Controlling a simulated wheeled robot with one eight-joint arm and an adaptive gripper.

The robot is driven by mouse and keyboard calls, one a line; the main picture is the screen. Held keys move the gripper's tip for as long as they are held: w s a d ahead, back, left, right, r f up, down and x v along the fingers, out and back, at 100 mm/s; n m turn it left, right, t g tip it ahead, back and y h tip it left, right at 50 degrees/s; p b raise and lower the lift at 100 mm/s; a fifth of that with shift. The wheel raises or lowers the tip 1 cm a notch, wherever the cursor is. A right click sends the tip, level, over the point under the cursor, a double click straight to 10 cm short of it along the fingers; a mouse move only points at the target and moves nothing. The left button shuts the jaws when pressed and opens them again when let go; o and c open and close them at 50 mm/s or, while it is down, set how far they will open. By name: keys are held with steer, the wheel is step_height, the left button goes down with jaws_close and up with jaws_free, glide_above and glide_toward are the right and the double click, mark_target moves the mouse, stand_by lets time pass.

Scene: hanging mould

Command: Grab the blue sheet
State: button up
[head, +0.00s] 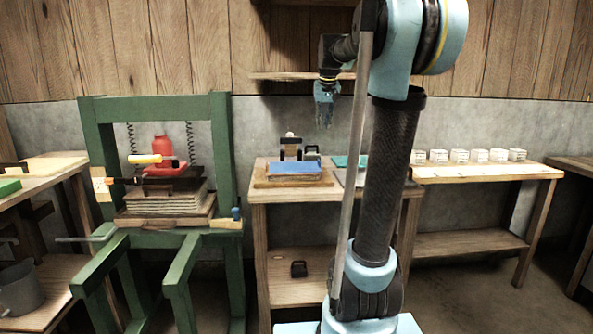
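A blue sheet (295,167) lies flat on top of a low stack on the middle wooden table, left of my arm. My gripper (325,118) hangs pointing down in the air, above and a little right of the blue sheet in the picture, apart from it. I see nothing held in it. It is small and blurred, so I cannot tell whether its fingers are open or shut.
The middle table (267,194) also bears an upright dark-framed object (290,148) behind the sheet and a green piece (345,161). A green press frame (222,150) stands at left. A shelf (290,75) is on the wall. Several white blocks (479,156) line the right table.

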steer(key=x, duration=1.1)
steer(key=shift+w+f, duration=0.3)
steer(key=shift+w, duration=0.05)
steer(key=shift+s+x, duration=0.2)
steer(key=shift+x, duration=1.15)
steer(key=shift+s+x, duration=0.2)
steer(key=shift+x, duration=1.2)
steer(key=shift+a+f, duration=0.15)
jaws_close()
